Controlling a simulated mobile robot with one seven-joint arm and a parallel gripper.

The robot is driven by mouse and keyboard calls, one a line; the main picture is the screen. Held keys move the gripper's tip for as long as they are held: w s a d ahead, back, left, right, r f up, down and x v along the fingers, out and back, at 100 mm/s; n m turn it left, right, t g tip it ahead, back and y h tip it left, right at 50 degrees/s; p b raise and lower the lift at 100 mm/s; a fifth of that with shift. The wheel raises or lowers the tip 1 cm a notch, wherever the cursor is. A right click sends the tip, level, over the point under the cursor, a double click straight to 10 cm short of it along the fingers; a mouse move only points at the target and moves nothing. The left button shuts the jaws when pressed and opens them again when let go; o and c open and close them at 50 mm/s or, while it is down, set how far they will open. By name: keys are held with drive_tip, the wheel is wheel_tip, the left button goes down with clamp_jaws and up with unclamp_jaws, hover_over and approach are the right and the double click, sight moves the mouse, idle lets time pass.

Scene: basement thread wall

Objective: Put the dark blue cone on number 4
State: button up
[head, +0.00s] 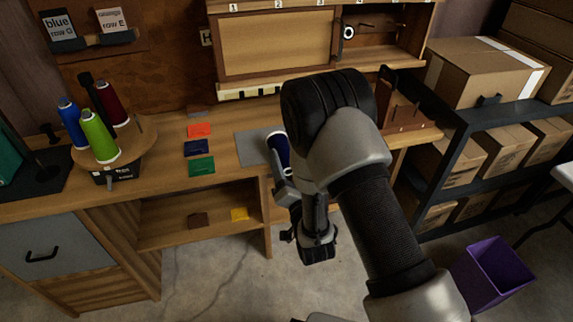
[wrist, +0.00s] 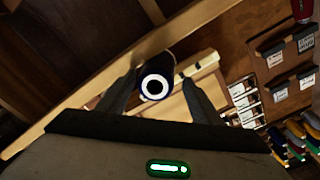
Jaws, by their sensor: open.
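The dark blue cone (head: 280,148) is at the bench's front edge, over or in front of a grey mat, left of my arm's dark joint. In the wrist view the cone (wrist: 168,66) is end-on, its white ring facing me. My gripper (head: 284,168) is open, with the cone between its fingers; these show on both sides in the wrist view (wrist: 158,84). I cannot tell whether they touch it. The number 4 label (head: 360,2) is on the wall rack's top rail, cut by the picture's edge. A white ring with a dark centre (head: 348,32) is in the rack below it.
A turntable (head: 135,143) with blue, green and red cones stands at the bench's left. Orange, blue and green cards (head: 200,148) lie on the bench. A shelf with boxes (head: 480,72) stands right; a purple bin (head: 492,272) is on the floor. My arm hides part of the bench.

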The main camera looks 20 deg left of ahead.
drive_tip(key=shift+r, duration=0.2)
drive_tip(key=v, duration=1.2)
drive_tip(key=shift+r+b, duration=0.3)
drive_tip(key=shift+b, duration=0.1)
